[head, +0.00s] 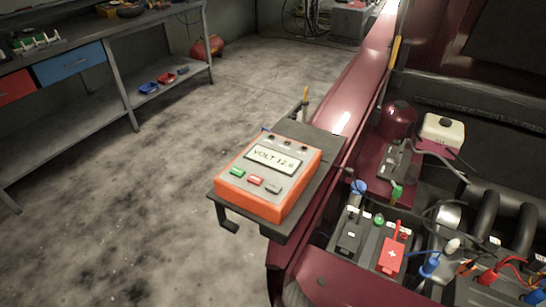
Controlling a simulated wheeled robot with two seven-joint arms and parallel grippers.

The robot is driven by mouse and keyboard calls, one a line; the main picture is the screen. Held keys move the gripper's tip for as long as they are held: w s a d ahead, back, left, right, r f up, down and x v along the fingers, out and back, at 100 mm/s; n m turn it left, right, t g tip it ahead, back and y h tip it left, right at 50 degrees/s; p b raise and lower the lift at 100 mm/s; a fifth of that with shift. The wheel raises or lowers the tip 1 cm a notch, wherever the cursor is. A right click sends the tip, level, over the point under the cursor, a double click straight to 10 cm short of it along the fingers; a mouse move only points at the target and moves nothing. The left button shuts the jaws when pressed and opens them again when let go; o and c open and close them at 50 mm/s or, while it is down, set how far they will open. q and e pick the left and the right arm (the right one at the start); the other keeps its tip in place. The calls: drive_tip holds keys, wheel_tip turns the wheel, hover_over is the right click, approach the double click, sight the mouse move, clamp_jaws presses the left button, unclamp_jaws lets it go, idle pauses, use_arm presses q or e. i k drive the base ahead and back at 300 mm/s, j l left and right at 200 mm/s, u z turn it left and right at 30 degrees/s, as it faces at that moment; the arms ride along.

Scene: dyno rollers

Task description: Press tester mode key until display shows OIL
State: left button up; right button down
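The orange and white tester (267,180) sits on a dark tray (310,195) at the edge of the red car body. Its display (273,159) reads "VOLT 12.6", with the last digit hard to make out. Below the display are three keys: a green key (237,172), a red key (255,181) and a grey key (273,189). I cannot read any labels on them, so I cannot tell which is the mode key. Neither of my grippers is in the head view.
The engine bay holds a battery with a red cover (391,255), hoses and coloured connectors to the tester's right. A red fender (352,95) runs behind it. A workbench (105,60) stands at the upper left. The floor left of the tester is clear.

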sight(275, 189)
drive_tip(key=i+j+z, duration=0.1)
drive_tip(key=z, duration=0.7)
drive_tip(key=j+z, duration=0.4)
drive_tip(key=j, duration=0.4)
drive_tip(key=j+z, duration=0.45)
drive_tip(key=j, duration=0.3)
drive_tip(key=k+j, duration=0.1)
drive_tip(key=j, duration=0.4)
drive_tip(key=k+j, duration=0.1)
drive_tip(key=j, duration=0.4)
